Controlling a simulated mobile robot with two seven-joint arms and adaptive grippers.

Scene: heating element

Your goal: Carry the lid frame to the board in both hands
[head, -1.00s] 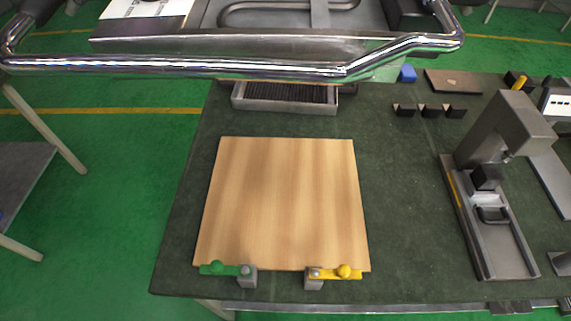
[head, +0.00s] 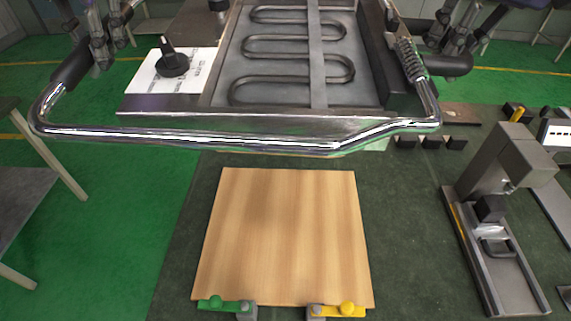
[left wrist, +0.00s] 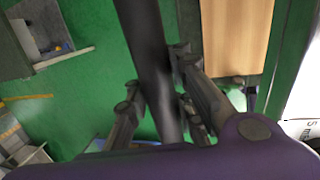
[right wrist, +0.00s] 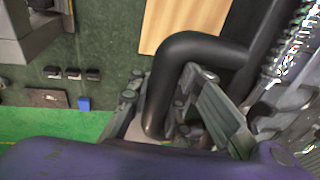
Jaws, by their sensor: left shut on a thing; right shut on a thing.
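The lid frame (head: 215,144) is a chrome tube frame around a grey plate with a winding heating element (head: 297,47). It is held in the air over the bench's far part, its front bar just beyond the board in the head view. My left gripper (head: 103,42) is shut on the frame's black left grip, which shows in the left wrist view (left wrist: 150,60). My right gripper (head: 452,42) is shut on the black right grip, seen in the right wrist view (right wrist: 195,50). The wooden board (head: 285,235) lies flat on the bench, its top bare.
A green clamp (head: 222,306) and a yellow clamp (head: 340,310) sit at the board's near edge. A grey press-like device (head: 500,180) stands at the right. Small black blocks (head: 430,143) lie behind. Green bench top (head: 410,230) is clear between board and device.

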